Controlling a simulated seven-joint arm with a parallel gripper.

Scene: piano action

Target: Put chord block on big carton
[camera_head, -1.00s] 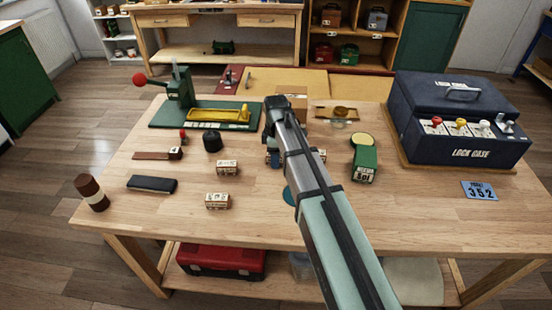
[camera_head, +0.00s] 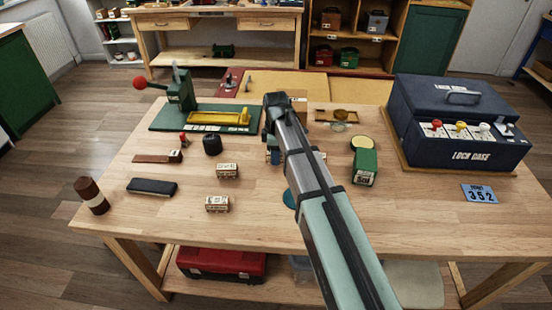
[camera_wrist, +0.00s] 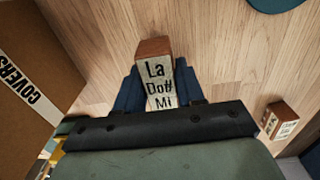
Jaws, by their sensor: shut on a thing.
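The chord block (camera_wrist: 158,78) is a small wooden block with a pale face lettered "La Do# Mi". In the wrist view my gripper (camera_wrist: 160,92) is shut on it, with a blue finger on each side. In the head view my gripper (camera_head: 273,156) is over the middle of the table, and my arm hides most of it and the block. The big carton, brown with a "COVERS" label, is at the left of the wrist view (camera_wrist: 30,55). In the head view a brown carton (camera_head: 299,103) shows partly behind my arm, near the table's back edge.
Similar small blocks (camera_head: 227,171) stand left of my arm. A green press (camera_head: 180,98) is at the back left and a dark blue lock case (camera_head: 455,125) at the right. A green tin (camera_head: 364,168) stands right of my arm. The front of the table (camera_head: 150,220) is mostly clear.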

